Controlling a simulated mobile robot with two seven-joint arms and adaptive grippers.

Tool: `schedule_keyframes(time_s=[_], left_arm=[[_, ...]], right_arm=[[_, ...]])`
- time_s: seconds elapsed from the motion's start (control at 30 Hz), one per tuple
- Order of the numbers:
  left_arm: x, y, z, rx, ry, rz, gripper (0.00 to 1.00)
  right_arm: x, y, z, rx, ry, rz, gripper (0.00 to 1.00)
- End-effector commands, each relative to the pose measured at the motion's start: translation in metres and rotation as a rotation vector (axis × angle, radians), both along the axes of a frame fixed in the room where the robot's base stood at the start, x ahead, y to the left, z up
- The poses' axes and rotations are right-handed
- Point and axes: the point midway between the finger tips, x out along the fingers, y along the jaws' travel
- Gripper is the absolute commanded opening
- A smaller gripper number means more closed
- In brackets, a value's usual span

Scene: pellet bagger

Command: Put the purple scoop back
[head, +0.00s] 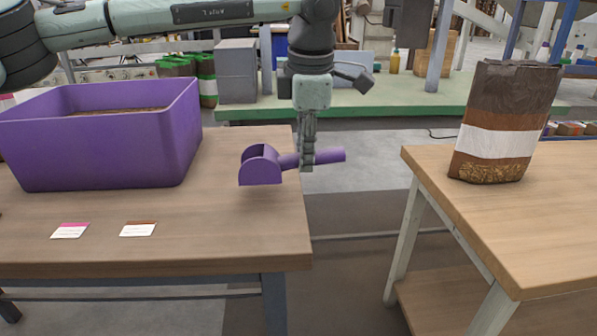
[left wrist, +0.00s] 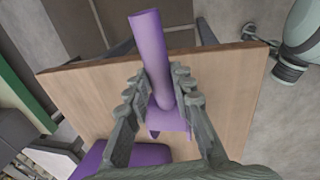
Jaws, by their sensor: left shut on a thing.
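The purple scoop (head: 262,167) shows at the right end of the left table in the head view. My left gripper (head: 307,160) points down and is shut on its handle, which sticks out to the right past the table edge. The scoop's bowl is on the left, over the tabletop; I cannot tell whether it touches. The left wrist view shows the scoop's handle (left wrist: 151,55) between the fingers (left wrist: 160,90). A purple bin (head: 95,150) with brown pellets inside stands on the left table. My right gripper is not in view.
Two labels, one pink-edged (head: 70,231) and one brown-edged (head: 138,229), lie on the left table (head: 200,250) before the bin. A filled brown and white bag (head: 497,140) stands on the right table (head: 540,215). A gap of open floor separates the tables.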

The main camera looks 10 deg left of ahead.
Motion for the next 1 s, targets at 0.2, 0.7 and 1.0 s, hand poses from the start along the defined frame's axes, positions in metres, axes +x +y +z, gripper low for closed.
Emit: schedule_keyframes(time_s=[0.2, 0.7, 1.0], left_arm=[[0.000, 0.000, -0.020, 0.001, 0.001, -0.002, 0.00], [0.000, 0.000, -0.041, -0.001, 0.000, 0.000, 0.35], [0.000, 0.000, -0.041, 0.000, -0.001, -0.001, 0.43]], right_arm=[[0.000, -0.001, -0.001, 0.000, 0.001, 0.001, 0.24], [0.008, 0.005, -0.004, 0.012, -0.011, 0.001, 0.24], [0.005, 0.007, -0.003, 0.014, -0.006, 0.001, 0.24]])
